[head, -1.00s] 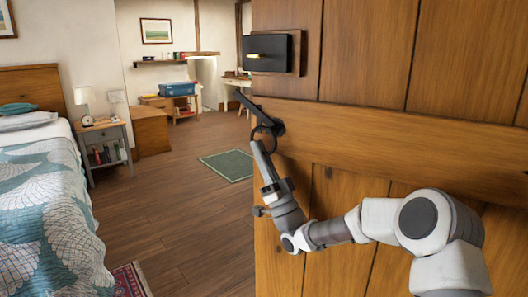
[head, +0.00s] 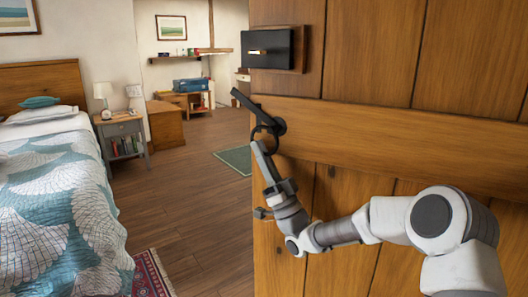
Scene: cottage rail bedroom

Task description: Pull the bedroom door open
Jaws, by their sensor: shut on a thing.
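The wooden plank door (head: 400,125) fills the right half of the head view. It stands partly open, with the room visible past its left edge. A black lever handle (head: 253,105) and a dark ring (head: 266,131) are on the door near that edge. My gripper (head: 259,149) is at the ring, just below the lever, and is shut on it. The fingertips are small in the picture, so the exact contact is hard to see. My arm reaches up to it from the lower right, in front of the door.
A black lock box (head: 268,50) is on the door above the handle. A bed (head: 55,190) and a nightstand (head: 122,135) stand at the left. A red rug (head: 151,275) lies near the bed, and a green rug (head: 236,158) farther back.

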